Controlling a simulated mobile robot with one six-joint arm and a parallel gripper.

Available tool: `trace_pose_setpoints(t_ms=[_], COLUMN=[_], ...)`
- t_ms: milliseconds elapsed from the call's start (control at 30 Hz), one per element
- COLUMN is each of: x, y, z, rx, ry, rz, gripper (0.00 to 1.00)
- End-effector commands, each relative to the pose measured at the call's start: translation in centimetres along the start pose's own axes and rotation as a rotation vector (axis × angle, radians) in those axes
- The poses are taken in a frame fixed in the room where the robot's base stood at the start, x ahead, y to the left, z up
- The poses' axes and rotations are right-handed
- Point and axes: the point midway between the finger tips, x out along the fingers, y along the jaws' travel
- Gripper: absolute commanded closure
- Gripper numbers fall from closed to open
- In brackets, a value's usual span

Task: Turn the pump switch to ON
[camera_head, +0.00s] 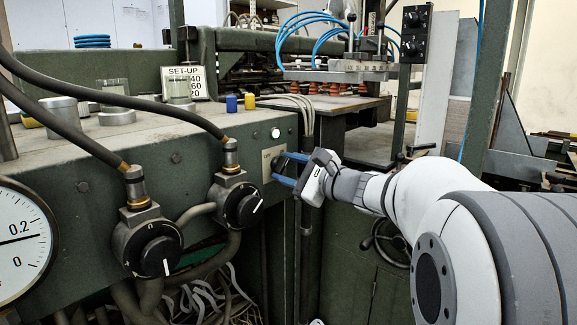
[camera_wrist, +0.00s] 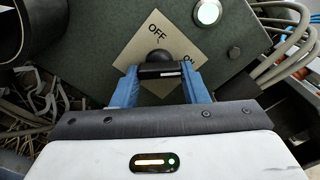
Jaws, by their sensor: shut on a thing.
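The pump switch is a black knob on a beige square plate (camera_wrist: 138,48). In the head view my gripper (camera_head: 283,170) reaches from the right to the plate (camera_head: 270,156) on the green machine's front. There the fingers mostly hide the knob.
A white round button or lamp (camera_wrist: 208,13) is close above the plate; it also shows in the head view (camera_head: 275,133). Two black rotary valves (camera_head: 243,207) with hoses stick out left of the switch. Grey cables (camera_wrist: 285,40) hang at the right. A handwheel (camera_head: 392,238) is below my arm.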

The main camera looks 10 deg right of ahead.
Motion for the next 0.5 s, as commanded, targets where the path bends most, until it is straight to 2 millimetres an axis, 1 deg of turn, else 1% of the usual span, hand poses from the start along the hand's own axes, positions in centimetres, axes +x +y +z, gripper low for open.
trace_pose_setpoints(t_ms=[200, 500], x=[-0.04, -0.04], y=[0.1, 0.15], z=[-0.2, -0.23], rx=[0.036, 0.041], ry=[0.004, 0.004], rz=[0.001, 0.001], gripper=[0.83, 0.83])
